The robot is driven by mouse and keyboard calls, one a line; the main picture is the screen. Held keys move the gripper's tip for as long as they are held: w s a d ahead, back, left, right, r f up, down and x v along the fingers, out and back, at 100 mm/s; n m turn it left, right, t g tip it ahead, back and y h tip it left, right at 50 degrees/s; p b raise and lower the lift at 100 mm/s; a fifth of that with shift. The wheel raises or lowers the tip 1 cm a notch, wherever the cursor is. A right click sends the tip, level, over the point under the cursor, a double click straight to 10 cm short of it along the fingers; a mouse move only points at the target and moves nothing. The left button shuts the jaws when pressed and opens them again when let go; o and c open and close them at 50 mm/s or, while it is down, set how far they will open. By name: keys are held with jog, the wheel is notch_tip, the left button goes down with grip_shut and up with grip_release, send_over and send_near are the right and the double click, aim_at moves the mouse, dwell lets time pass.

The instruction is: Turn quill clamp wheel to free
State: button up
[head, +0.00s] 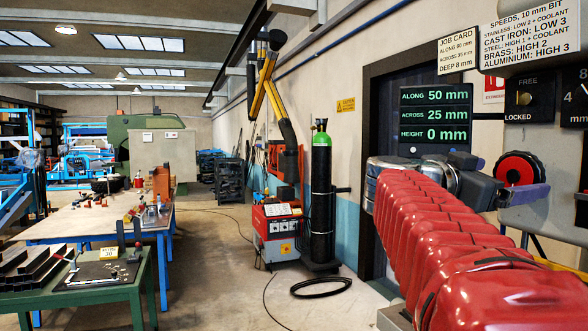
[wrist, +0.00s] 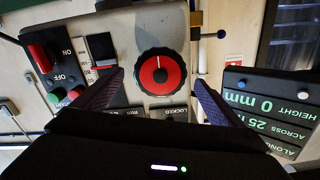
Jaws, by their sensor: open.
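The clamp wheel is a red disc with a black knurled rim; in the head view it (head: 520,168) is on the machine at the right. In the wrist view the wheel (wrist: 161,76) is face-on, with a short pale mark on its upper part. My gripper (wrist: 159,77) is open, with one purple finger on either side of the wheel and a gap at each side. In the head view my gripper (head: 545,188) overlaps the wheel's lower edge; contact cannot be told. A black FREE/LOCKED plate (head: 518,108) with a small brass-coloured piece is above the wheel.
A green readout (head: 436,112) shows along 50, across 25, height 0 mm. In the wrist view, red and green buttons (wrist: 75,94) and a red switch (wrist: 40,58) lie left of the wheel. A small lever (wrist: 220,34) juts out upper right.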

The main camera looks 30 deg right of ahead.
aim_at(514, 176)
jog(key=shift+s+d, duration=0.2)
jog(key=shift+d, duration=1.15)
jog(key=shift+s+d, duration=0.2)
jog(key=shift+d, duration=1.15)
jog(key=c, duration=1)
